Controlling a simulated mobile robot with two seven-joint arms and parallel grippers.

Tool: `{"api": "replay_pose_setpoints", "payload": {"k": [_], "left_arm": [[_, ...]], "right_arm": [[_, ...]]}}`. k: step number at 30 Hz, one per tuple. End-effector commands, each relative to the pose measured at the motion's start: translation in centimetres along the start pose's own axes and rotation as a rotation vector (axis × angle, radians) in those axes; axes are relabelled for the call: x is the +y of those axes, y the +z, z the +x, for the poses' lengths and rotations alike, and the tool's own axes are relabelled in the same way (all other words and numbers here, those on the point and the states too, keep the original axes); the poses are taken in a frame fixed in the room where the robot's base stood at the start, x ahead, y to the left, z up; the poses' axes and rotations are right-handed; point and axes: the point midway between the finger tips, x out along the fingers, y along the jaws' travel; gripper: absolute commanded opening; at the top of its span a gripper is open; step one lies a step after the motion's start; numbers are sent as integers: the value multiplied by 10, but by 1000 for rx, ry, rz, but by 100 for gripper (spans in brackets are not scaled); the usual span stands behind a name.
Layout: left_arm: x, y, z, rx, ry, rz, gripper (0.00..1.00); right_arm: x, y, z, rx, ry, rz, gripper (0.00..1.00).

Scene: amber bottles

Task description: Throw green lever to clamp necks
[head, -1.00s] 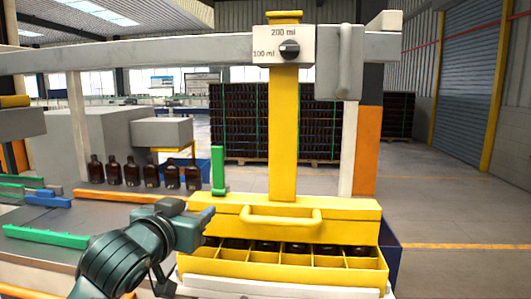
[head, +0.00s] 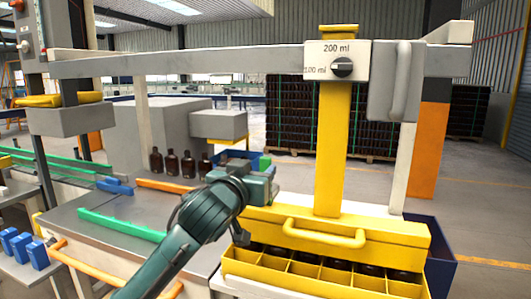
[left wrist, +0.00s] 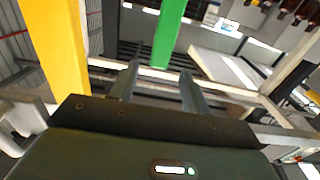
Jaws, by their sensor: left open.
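The green lever (head: 265,162) stands at the left end of the yellow clamp head (head: 385,235); in the head view only its top shows above my left gripper. My left gripper (head: 268,186) is open, in front of the lever, and hides its lower part. In the left wrist view the green lever (left wrist: 168,35) lies ahead, between the lines of the two spread fingers (left wrist: 158,85). I cannot tell whether they touch it. The clamp head sits over a yellow divided crate (head: 320,271) with dark bottle tops in its cells. My right gripper is not in view.
Several amber bottles (head: 187,164) stand behind my left arm. A yellow post (head: 334,150) rises from the clamp head to a grey beam (head: 225,58) with a 100/200 ml dial (head: 341,67). A green rail (head: 120,225) lies on the bench at left. Open floor is at right.

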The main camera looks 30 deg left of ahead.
Motion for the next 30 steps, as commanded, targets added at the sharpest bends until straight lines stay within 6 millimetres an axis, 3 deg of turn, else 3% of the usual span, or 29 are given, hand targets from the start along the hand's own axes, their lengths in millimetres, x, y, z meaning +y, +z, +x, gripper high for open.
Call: {"api": "replay_pose_setpoints", "payload": {"k": [6, 12, 22, 30], "left_arm": [[0, -2, 40, 0, -1, 0, 47], [0, -1, 58, 0, 0, -1, 47], [0, 0, 61, 1, 1, 0, 47], [0, 0, 61, 1, 1, 0, 25]], "right_arm": [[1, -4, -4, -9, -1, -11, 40], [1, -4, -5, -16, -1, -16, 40], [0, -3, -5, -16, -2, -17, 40], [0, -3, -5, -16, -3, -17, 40]]}}
